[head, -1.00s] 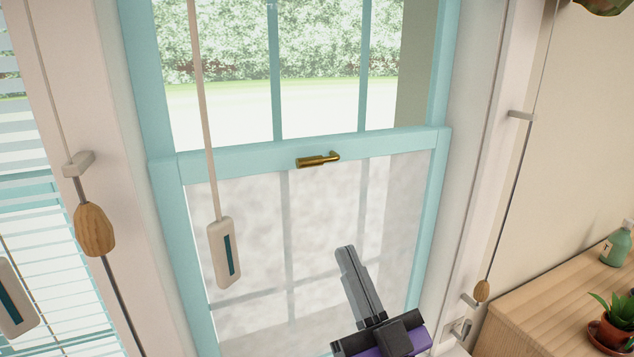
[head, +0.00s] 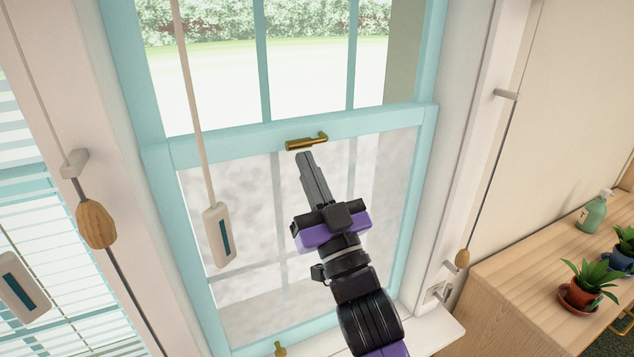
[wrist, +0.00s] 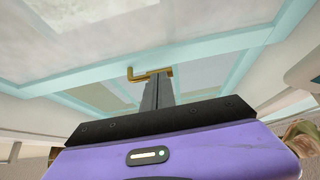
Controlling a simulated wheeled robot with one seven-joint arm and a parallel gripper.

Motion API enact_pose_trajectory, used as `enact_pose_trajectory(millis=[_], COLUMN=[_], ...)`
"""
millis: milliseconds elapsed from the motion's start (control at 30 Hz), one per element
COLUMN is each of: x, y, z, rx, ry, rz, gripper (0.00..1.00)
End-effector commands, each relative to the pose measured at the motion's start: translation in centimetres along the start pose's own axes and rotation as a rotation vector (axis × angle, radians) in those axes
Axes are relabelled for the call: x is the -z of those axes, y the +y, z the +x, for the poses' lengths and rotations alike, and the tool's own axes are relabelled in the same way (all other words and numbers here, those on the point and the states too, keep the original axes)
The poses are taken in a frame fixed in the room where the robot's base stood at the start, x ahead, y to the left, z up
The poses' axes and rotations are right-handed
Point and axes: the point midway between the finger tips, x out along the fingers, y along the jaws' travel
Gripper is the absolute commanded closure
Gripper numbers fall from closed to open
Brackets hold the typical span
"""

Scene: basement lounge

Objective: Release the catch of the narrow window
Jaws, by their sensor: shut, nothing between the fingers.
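The narrow window (head: 270,131) has a light blue frame, with clear panes above and frosted panes below its middle rail. A brass catch (head: 306,143) sits on that rail; its bent end points right in the head view. The catch also shows in the wrist view (wrist: 140,75), partly behind the fingers. My gripper (head: 304,158) is shut and empty, its fingers pointing up, with the tips just below the catch in the head view. In the wrist view the fingertips (wrist: 160,76) overlap the catch's bar; I cannot tell whether they touch it.
A cord with a white pull (head: 219,235) hangs in front of the window's left side. A wooden cord weight (head: 96,224) hangs at the left. A wooden cabinet (head: 510,285) at the right holds potted plants (head: 587,288) and a green bottle (head: 594,212).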

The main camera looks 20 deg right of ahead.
Motion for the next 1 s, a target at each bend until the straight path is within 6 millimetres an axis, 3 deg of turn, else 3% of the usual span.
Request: enact_pose_trajectory(millis=[167,1000], x=[0.02,0.13], y=[-0.02,-0.08], z=[0.74,0.77], rx=[0.0,-0.029], ry=[0.0,0.002], rz=[0.0,0.045], gripper=[1.0,1.0])
